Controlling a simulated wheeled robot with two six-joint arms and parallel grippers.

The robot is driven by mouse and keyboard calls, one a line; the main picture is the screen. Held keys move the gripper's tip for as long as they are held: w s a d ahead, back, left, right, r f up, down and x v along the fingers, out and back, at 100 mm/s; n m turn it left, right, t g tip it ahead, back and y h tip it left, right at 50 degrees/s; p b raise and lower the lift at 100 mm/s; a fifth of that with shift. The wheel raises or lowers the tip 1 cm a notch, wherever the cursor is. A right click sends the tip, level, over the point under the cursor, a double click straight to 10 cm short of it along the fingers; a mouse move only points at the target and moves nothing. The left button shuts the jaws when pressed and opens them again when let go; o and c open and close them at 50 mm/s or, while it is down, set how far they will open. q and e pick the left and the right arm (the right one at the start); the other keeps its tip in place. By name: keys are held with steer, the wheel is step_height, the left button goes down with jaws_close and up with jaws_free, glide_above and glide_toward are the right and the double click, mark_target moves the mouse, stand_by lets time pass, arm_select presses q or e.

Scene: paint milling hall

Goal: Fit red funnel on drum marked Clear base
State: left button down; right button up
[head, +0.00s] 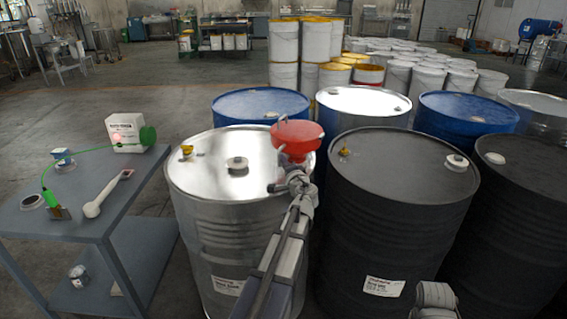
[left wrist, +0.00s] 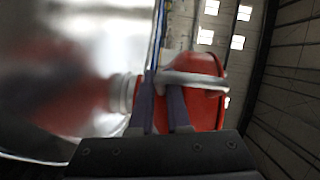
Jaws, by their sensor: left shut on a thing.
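A red funnel (head: 297,137) is held by my left gripper (head: 292,184), wide mouth up, above the right part of the silver drum's top. In the left wrist view, the fingers (left wrist: 168,108) close on the funnel (left wrist: 205,95) beside a white ring (left wrist: 122,92). I cannot tell whether the spout touches the drum. My right gripper is not in view.
A dark drum (head: 400,230) with a label stands right of the silver one, another dark drum (head: 525,220) beyond it. Blue drums (head: 262,104) stand behind.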

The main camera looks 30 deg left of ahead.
arm_select(q)
steer(key=c, duration=0.8)
jaws_free()
steer(key=shift+v, duration=3.9)
steer(key=shift+s+f, duration=0.1)
steer(key=shift+p+v, duration=0.4)
steer(key=shift+v, duration=2.05)
steer(key=shift+d, duration=0.1)
steer(key=v, duration=0.4)
steer(key=shift+s+d, duration=0.3)
